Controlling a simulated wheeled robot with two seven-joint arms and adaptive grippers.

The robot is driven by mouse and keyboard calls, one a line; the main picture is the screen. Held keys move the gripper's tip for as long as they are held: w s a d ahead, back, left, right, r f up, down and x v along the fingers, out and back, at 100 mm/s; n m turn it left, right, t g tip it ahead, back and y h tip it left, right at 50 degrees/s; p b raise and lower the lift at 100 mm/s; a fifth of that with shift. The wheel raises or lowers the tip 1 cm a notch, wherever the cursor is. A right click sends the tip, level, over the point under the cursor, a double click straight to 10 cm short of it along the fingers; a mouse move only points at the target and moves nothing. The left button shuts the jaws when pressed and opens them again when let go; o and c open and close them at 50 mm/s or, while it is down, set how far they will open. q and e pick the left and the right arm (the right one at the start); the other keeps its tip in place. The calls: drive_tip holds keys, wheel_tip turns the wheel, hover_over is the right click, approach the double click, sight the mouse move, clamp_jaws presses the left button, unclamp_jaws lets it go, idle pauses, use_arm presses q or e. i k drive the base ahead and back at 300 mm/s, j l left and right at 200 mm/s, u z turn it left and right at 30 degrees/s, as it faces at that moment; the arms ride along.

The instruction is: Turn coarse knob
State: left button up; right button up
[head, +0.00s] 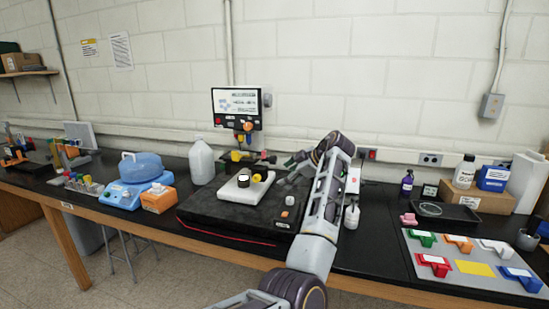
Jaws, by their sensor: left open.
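A control panel (237,108) with a lit screen stands upright against the wall, behind a black platform (222,215). A dark round knob (267,100) sits on its right side. I cannot tell whether this is the coarse knob. Small red, yellow and blue parts (240,132) show below the screen. A white block (243,187) with a round black and yellow piece (256,176) lies on the platform. My left gripper (288,164) is open, with its fingers pointing left above the platform's back right, apart from the panel. My forearm hides the platform's right side. My right gripper is out of view.
A translucent jug (201,162) stands left of the panel. A blue and white device (137,182) and an orange box (158,199) are further left. At right are a small dark bottle (407,184), a cardboard box (475,197) and a board with coloured blocks (457,270).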

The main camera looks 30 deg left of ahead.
sight(273, 159)
drive_tip(key=i+j, duration=0.3)
drive_tip(key=i, duration=0.15)
drive_tip(key=i+j, duration=0.35)
drive_tip(key=i, duration=0.05)
